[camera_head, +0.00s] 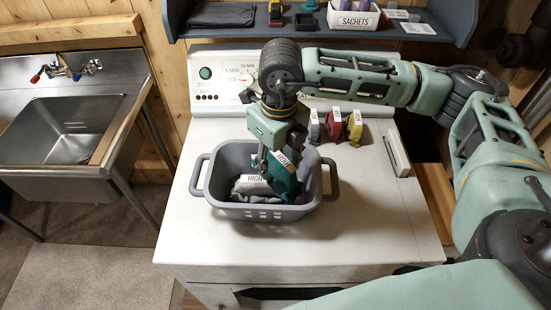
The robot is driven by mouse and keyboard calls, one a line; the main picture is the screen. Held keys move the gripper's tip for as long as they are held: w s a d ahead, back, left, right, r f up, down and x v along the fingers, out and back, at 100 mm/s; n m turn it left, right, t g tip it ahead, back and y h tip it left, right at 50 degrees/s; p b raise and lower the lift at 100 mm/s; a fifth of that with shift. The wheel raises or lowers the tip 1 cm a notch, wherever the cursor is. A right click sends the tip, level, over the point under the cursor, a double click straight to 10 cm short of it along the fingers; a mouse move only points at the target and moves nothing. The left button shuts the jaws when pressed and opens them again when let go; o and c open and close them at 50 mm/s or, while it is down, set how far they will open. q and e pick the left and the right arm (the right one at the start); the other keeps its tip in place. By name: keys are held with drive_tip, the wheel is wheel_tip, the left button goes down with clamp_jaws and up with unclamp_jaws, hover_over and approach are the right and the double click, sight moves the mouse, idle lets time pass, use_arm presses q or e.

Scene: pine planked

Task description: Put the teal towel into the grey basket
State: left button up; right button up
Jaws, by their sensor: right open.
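The grey basket (262,211) stands on the white machine top, with a handle on each side. The teal towel (284,182) is inside it, towards the right, standing partly upright with a white label near its top. My right gripper (268,168) reaches down into the basket from above, its jaws open and right at the teal towel. The fingers partly hide the towel, and I cannot tell whether they touch it. My left gripper is not in view.
A grey cloth labelled HIGH (250,187) lies in the basket. Grey, red (333,125) and yellow (355,127) labelled items stand right of the basket. A shelf (320,35) hangs behind, and a metal sink (70,130) is at left. The machine top (375,215) is clear at front right.

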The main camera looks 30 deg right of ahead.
sight(277, 162)
drive_tip(key=shift+r, duration=0.1)
drive_tip(key=shift+r+p, duration=0.6)
drive_tip(key=shift+p, duration=0.25)
drive_tip(key=shift+w+r, duration=0.1)
drive_tip(key=shift+r, duration=0.15)
wheel_tip(277, 162, up, 11)
drive_tip(key=b, duration=0.4)
drive_tip(key=shift+s+r+b, duration=0.15)
drive_tip(key=shift+s+b, duration=0.2)
drive_tip(key=shift+s, duration=0.05)
drive_tip(key=shift+d, duration=0.1)
